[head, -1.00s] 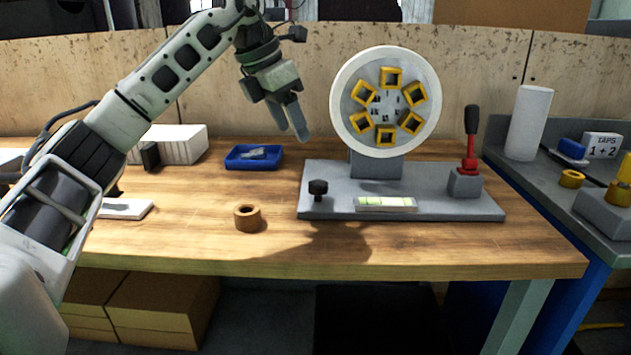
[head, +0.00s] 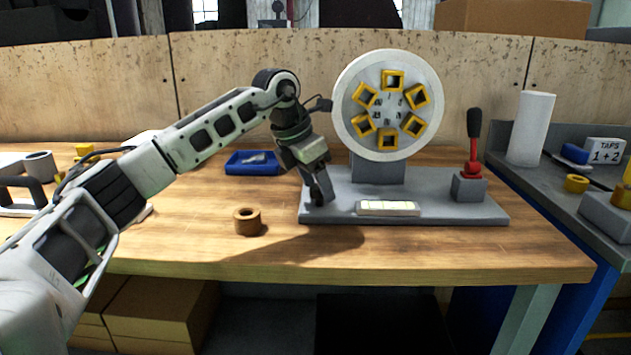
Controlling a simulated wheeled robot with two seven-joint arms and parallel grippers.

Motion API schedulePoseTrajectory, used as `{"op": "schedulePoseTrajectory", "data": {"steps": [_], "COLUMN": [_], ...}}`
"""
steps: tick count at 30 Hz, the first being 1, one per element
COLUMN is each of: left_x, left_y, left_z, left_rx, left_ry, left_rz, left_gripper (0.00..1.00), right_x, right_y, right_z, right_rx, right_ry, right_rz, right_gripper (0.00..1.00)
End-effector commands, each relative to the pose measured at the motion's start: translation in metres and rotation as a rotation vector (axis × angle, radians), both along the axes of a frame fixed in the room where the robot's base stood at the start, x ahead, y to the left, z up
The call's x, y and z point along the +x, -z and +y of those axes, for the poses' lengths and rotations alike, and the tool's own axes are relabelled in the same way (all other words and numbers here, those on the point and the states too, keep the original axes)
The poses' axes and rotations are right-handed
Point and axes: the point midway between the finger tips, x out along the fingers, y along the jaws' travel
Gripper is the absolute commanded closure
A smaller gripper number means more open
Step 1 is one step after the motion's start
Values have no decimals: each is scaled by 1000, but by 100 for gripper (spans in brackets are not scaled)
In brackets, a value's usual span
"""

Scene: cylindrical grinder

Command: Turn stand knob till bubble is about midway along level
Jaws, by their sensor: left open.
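The grey stand (head: 450,212) lies on the wooden bench and carries a round white wheel (head: 350,110). The pale level (head: 388,208) lies along the stand's front edge. Its bubble is too small and washed out to place. My left gripper (head: 319,196) points down over the stand's left end, at the stand knob's place. Its fingers and their shadow hide most or all of the black knob, so I cannot tell whether they touch it. The gripper is open. My right gripper is out of view.
A red lever with a black handle (head: 474,135) stands at the stand's right end. A brown ring (head: 247,221) sits on the bench left of the stand. A blue tray (head: 250,170) lies behind the ring. The bench in front of the stand is clear.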

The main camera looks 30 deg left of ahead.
Motion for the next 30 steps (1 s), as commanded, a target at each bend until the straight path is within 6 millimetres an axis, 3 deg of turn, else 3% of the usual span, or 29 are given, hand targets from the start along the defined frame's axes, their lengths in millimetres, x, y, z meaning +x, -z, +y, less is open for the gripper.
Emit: {"op": "schedulePoseTrajectory", "data": {"steps": [2,6,13,21,30], "left_x": [0,0,0,-1,0], "left_y": [0,0,-2,-3,-1], "left_z": [0,0,-1,-4,-4], "left_rx": [0,0,1,2,-1], "left_ry": [0,0,-40,-313,-421], "left_rz": [0,0,2,1,-2], "left_gripper": [48,87,87,87,87], "right_x": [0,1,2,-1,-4], "right_y": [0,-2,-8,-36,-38], "right_z": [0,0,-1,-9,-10], "right_rx": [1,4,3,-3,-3], "right_ry": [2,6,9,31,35], "right_rz": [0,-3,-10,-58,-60], "right_gripper": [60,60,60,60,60]}}
